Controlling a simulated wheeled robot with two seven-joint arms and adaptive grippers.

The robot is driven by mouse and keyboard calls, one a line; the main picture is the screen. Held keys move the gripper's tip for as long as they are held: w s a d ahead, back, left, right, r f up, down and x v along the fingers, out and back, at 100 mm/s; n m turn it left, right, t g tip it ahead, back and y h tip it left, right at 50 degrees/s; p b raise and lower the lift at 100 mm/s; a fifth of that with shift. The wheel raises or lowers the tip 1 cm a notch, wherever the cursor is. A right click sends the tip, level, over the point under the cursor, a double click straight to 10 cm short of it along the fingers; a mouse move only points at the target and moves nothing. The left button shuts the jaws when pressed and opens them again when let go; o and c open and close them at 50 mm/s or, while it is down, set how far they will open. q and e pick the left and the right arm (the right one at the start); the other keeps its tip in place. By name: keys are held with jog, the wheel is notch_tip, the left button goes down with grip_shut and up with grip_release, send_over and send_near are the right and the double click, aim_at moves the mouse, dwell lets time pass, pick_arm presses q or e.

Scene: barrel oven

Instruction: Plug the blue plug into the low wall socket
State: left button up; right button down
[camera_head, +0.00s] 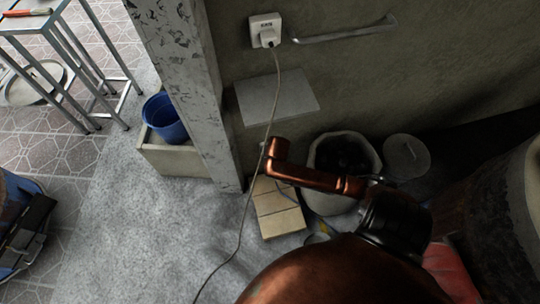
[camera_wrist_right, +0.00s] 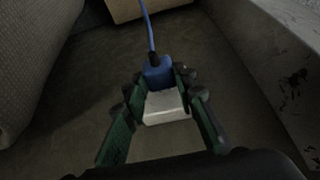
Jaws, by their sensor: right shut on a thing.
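In the right wrist view, the blue plug (camera_wrist_right: 159,72) sits between the green-padded fingers of my right gripper (camera_wrist_right: 162,82), which is shut on it. Its blue cable (camera_wrist_right: 147,25) runs up and away. A white block (camera_wrist_right: 165,106) lies against the plug on the near side, also between the fingers. It looks like the low wall socket, but I cannot tell how far the plug is in it. In the head view my copper-coloured right arm covers this spot, so plug, low socket and gripper are hidden there. My left gripper is not in view.
A higher wall socket (camera_head: 265,27) holds a white plug with a grey cable. A metal rail (camera_head: 345,32) and a grey shelf (camera_head: 275,98) are on the wall. A pillar (camera_head: 190,75), tan box (camera_head: 277,208), white container (camera_head: 337,203) and blue bucket (camera_head: 164,117) surround the area.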

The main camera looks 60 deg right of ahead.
jog(key=shift+w+d, duration=0.35)
jog(key=shift+w, duration=0.1)
dwell(0.3)
jog(key=c, duration=1.5)
grip_release()
jog(key=v, duration=1.2)
jog(key=shift+f, duration=0.1)
